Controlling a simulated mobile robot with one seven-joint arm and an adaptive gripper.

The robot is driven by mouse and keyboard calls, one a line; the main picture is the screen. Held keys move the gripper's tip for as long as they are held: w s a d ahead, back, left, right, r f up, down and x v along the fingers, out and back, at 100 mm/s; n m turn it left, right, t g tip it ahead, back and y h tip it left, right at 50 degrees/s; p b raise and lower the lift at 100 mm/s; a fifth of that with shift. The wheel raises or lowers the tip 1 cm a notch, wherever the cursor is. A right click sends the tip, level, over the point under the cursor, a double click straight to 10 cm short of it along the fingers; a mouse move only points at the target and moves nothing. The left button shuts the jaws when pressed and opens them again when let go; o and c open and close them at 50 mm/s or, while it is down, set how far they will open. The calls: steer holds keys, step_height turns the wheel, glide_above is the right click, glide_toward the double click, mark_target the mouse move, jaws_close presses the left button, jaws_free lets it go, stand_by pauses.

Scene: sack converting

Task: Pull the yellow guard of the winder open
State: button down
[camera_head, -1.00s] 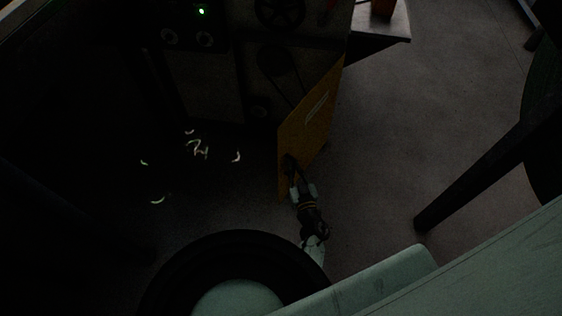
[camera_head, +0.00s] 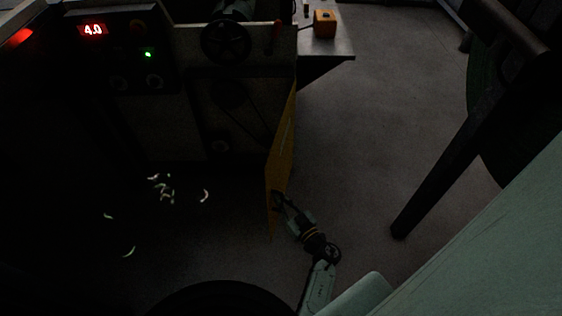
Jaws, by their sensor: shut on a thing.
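The yellow guard (camera_head: 285,150) is a flat panel that stands swung out from the dark winder (camera_head: 190,120), seen almost edge-on. Its far edge meets the machine's right corner. My gripper (camera_head: 279,201) is at the guard's near end, low on the panel, and is shut on the guard. The fingertips are dark against the panel, so the exact spot they grip is hard to make out. Behind the guard's hinge side, a belt and pulleys (camera_head: 232,97) show on the winder's face.
The winder's panel has a red display (camera_head: 93,29) and a green light (camera_head: 148,54). A side table (camera_head: 335,45) at the back right holds an orange box (camera_head: 324,24). Pale scraps (camera_head: 163,188) lie on the floor at left. A dark leg (camera_head: 440,175) stands at right. Floor between is clear.

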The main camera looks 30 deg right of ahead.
steer(key=c, duration=1.7)
jaws_free()
steer(key=shift+w+d+r, duration=0.2)
steer(key=shift+r, duration=0.05)
steer(key=shift+a+f, duration=0.15)
steer(key=shift+a, duration=0.1)
